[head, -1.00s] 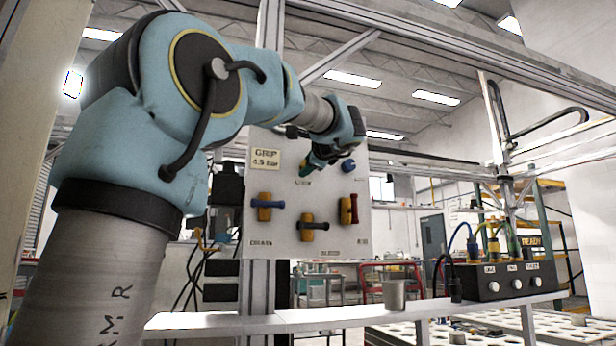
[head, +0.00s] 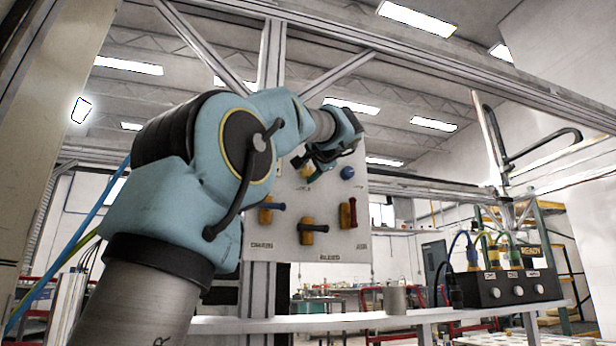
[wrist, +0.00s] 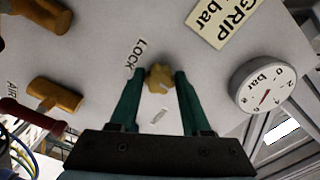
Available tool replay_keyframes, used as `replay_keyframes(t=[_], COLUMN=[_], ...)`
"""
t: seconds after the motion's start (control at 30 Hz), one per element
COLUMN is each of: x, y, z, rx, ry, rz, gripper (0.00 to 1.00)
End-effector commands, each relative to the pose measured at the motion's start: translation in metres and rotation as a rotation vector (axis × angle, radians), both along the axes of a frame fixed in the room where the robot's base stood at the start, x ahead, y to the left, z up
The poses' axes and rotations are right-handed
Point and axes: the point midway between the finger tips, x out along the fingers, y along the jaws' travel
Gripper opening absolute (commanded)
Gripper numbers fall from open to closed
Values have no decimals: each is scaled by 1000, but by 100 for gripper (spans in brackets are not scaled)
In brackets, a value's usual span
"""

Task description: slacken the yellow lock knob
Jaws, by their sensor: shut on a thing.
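The yellow lock knob (wrist: 158,77) is a small lobed knob on the pale panel (wrist: 205,70), beside the LOCK label (wrist: 137,57) in the wrist view. My gripper (wrist: 156,76) has its two green fingers on either side of the knob and is shut on it. In the head view my gripper (head: 318,162) is at the upper part of the panel, and the wrist and fingers largely cover the knob there.
A pressure gauge (wrist: 262,88) and the GRIP sign (wrist: 222,18) are near the knob. A shelf (head: 400,317) with a black box (head: 505,287) runs below.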

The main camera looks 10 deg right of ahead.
Motion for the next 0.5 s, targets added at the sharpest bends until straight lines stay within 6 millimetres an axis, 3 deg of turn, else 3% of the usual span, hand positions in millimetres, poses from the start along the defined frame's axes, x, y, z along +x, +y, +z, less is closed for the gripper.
replay_keyframes(t=[0.5], x=[1], y=[0], z=[-2], rx=[-105], ry=[-10], rz=[2], gripper=[0])
